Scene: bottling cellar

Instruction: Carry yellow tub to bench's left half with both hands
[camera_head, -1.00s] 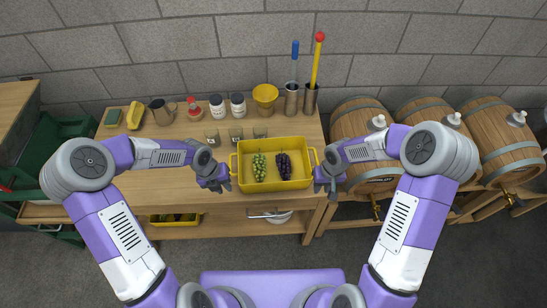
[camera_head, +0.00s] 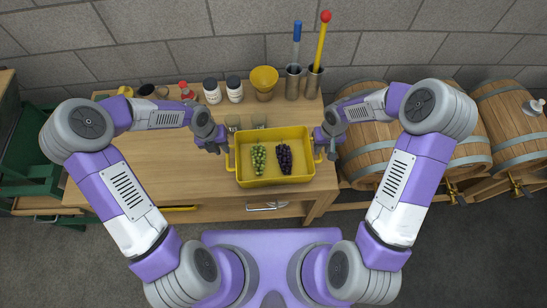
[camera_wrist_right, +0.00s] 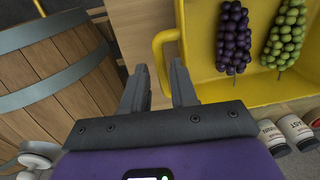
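The yellow tub (camera_head: 275,182) is at the right part of the wooden bench (camera_head: 160,160), near its front edge. It holds green grapes (camera_head: 259,158) and dark purple grapes (camera_head: 284,158). My left gripper (camera_head: 219,148) is at the tub's left handle (camera_head: 230,158); its finger opening is too small to tell. My right gripper (camera_head: 331,156) is at the right handle. In the right wrist view, that gripper (camera_wrist_right: 159,72) has its fingers apart, with the yellow handle (camera_wrist_right: 158,45) at the fingertips, seen between them. Contact is not clear.
Wooden barrels (camera_head: 365,135) are right of the bench. The bench surface left of the tub is mostly clear.

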